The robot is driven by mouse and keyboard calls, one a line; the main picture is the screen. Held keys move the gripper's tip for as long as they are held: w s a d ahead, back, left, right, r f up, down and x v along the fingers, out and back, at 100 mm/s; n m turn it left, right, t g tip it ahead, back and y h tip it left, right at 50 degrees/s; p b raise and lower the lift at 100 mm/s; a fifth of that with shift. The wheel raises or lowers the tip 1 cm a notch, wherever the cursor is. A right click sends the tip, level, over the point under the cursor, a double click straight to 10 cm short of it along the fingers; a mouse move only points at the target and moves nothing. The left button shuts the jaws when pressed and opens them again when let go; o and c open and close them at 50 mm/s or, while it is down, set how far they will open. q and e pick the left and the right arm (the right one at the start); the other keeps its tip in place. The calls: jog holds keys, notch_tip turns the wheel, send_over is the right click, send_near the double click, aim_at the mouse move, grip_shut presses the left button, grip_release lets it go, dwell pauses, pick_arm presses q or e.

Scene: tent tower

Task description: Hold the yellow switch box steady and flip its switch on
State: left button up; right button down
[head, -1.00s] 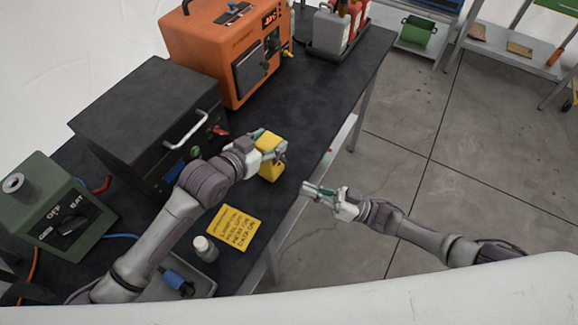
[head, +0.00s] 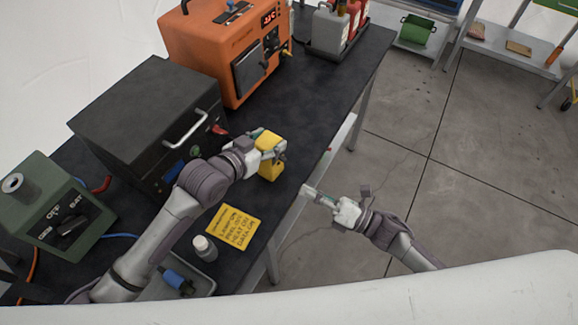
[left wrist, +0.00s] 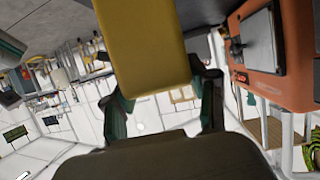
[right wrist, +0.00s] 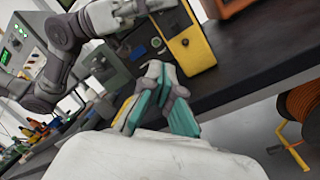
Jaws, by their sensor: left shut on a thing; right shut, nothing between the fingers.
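The yellow switch box (head: 270,170) stands on the black bench near its right edge. In the right wrist view, the box (right wrist: 203,56) shows a face with a small dark part, likely the switch; I cannot tell its position. My left gripper (head: 270,148) is shut on the box near its top. In the left wrist view, the box (left wrist: 145,45) sits between the fingers and fills the upper middle. My right gripper (head: 307,190) is shut and empty, just off the bench edge, apart from the box. Its closed fingers show in the right wrist view (right wrist: 160,75).
A black case with a handle (head: 145,115) stands left of the box, and an orange machine (head: 225,50) behind it. A yellow note (head: 235,227) and a small bottle (head: 204,247) are in front. Bare bench lies right of the box.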

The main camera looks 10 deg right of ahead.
aim_at(278, 158)
jog(key=d+n, duration=0.1)
jog(key=n, duration=0.2)
jog(key=d+n+t+h, duration=0.1)
jog(key=n, duration=0.2)
jog(key=d+n+h, duration=0.1)
jog(key=n, duration=0.1)
jog(key=shift+w+d+r+n+t, duration=0.2)
jog(key=shift+r+n+t, duration=0.1)
jog(key=shift+n, duration=0.1)
jog(key=shift+a, duration=0.1)
jog(key=x, duration=1)
jog(key=shift+f, duration=0.2)
jog(key=shift+s+d+r, duration=0.1)
jog(key=shift+d+r, duration=0.15)
jog(key=shift+r, duration=0.45)
jog(key=shift+s+d, duration=0.1)
jog(key=s+d+r, duration=0.4)
jog(key=d+r, duration=0.1)
jog(key=r, duration=0.1)
jog(key=shift+s+d+r, duration=0.3)
jog(key=shift+s+r, duration=0.1)
